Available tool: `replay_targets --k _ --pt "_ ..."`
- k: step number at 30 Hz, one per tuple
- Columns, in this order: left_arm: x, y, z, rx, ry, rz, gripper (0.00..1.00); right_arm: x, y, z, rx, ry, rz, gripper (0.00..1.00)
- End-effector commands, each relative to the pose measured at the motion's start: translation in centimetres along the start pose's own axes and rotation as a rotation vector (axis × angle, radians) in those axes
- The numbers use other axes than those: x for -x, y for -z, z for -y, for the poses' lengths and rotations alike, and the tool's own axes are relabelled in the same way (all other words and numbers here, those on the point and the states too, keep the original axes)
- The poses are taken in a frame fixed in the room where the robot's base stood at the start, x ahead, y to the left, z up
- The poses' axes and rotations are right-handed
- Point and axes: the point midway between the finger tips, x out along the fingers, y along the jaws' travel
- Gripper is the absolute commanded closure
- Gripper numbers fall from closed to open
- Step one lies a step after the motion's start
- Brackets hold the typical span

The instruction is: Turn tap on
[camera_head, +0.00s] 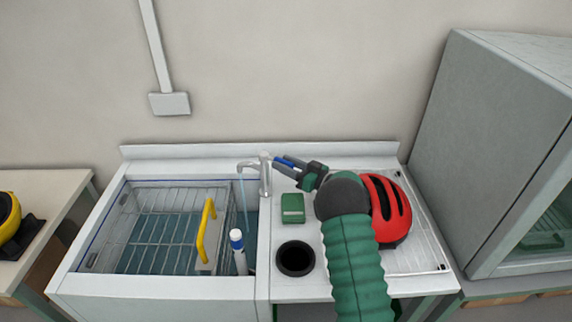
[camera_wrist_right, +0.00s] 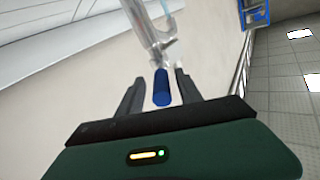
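The chrome tap (camera_head: 264,178) stands at the back of the sink counter, its spout bent left over the basin. A thin pale blue line like a water stream (camera_head: 244,200) hangs below the spout. My right gripper (camera_head: 284,165) is just right of the tap's top. In the right wrist view, the tap (camera_wrist_right: 154,35) lies just beyond the fingertips. A blue cylinder (camera_wrist_right: 161,88), which looks like the tap's handle, sits between the two dark fingers of my right gripper (camera_wrist_right: 158,85), with gaps on both sides. My left gripper is out of view.
On the counter are a green block (camera_head: 293,208), a round black opening (camera_head: 296,259) and a red helmet (camera_head: 391,212). A grey cabinet (camera_head: 480,140) stands right.

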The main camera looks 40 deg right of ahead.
Motion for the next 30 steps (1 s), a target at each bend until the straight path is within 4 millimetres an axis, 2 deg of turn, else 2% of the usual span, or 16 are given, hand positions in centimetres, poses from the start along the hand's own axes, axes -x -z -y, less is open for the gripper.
replay_targets --k 5,8,18,21,30 --pt "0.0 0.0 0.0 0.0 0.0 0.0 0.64 0.3 0.1 0.0 0.001 -0.001 0.0 0.58" --pt "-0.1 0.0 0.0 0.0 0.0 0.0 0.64 1.4 0.0 -0.2 0.0 -0.003 -0.001 0.58" --pt "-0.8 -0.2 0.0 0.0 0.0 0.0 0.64 9.5 -0.2 -0.3 -0.002 -0.005 0.0 0.58" --pt "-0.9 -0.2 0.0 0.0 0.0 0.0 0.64 11.0 -0.2 -0.3 -0.001 -0.003 0.002 0.58" --pt "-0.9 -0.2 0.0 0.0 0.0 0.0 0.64 11.7 -0.2 -0.2 -0.001 0.0 0.002 0.58"
